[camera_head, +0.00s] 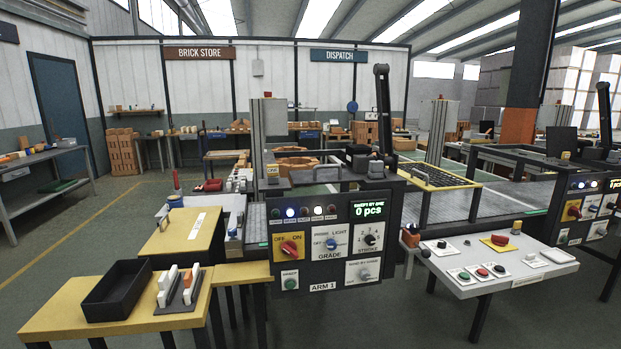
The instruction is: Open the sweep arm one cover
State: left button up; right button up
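A dark control panel (328,240) marked ARM 1 stands in the middle. It carries a red knob on a yellow plate (289,247), other knobs, a green button (290,281), a row of lamps and a green display reading 0 pcs (370,210). Behind it a black upright arm (383,105) rises from a black base by the conveyor. A yellow-framed mesh panel (436,178) lies roughly flat to the right of it. No part is clearly labelled as a cover, so I cannot tell which one it is. Neither of my grippers is in view.
A yellow-topped table (60,318) at front left holds a black tray (118,288) and several white and orange blocks. A white button table (480,285) stands at front right. A second similar panel (590,212) is at the right edge. Floor at far left is clear.

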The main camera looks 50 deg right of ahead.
aim_at(300, 177)
jog(key=z, duration=1.55)
jog(key=i+j, duration=0.1)
jog(key=i, duration=0.2)
